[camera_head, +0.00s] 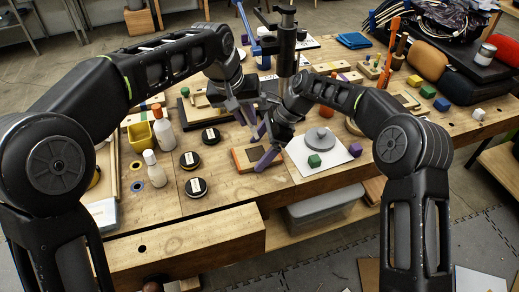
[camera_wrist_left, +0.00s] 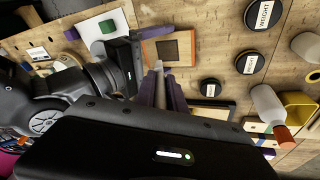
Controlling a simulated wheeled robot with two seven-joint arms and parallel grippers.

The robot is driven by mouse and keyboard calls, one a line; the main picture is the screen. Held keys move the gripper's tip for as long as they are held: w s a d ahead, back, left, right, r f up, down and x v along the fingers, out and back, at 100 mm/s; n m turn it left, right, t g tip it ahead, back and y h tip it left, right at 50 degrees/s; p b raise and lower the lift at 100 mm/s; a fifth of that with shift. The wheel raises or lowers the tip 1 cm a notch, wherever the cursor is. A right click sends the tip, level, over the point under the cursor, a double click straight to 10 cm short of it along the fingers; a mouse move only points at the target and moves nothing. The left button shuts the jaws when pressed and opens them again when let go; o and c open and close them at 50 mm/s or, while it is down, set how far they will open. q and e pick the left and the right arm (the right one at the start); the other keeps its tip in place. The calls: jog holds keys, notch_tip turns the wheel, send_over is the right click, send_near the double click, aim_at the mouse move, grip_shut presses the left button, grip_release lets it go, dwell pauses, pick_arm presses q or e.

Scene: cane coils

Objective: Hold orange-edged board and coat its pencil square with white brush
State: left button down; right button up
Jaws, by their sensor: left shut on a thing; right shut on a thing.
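The orange-edged board (camera_head: 239,160) lies on the workbench in front of my grippers, with a dark square (camera_head: 252,154) on its face. In the left wrist view the board (camera_wrist_left: 150,50) and its dark square (camera_wrist_left: 167,50) show clearly. My right gripper (camera_head: 265,160) has its purple fingers at the board's right side and looks shut on it; its grip is partly hidden. My left gripper (camera_head: 257,131) is above the board's far side. In the left wrist view its purple fingers (camera_wrist_left: 160,80) are shut on a slim pale thing, likely the white brush, mostly hidden, pointing toward the board.
Several black round tins (camera_head: 190,160), white bottles (camera_head: 163,130) and a yellow cup (camera_head: 140,137) stand left. Bare wood lies in front.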

dwell(0.4)
pick_arm(q)
jog(key=a+f, duration=0.2)
jog(key=a, duration=0.1)
jog(key=shift+s+a+f, duration=0.1)
jog(key=shift+a+f, duration=0.05)
jog(key=shift+f, duration=0.05)
jog(key=shift+f, duration=0.1)
jog(key=shift+f, duration=1.7)
jog(key=shift+f, duration=0.5)
jog(key=shift+w+d+r, duration=0.1)
jog(key=shift+w+d, duration=0.05)
jog(key=shift+d, duration=0.4)
jog(key=shift+w+d, duration=0.15)
jog(key=shift+d, duration=0.35)
jog(key=shift+d, duration=0.15)
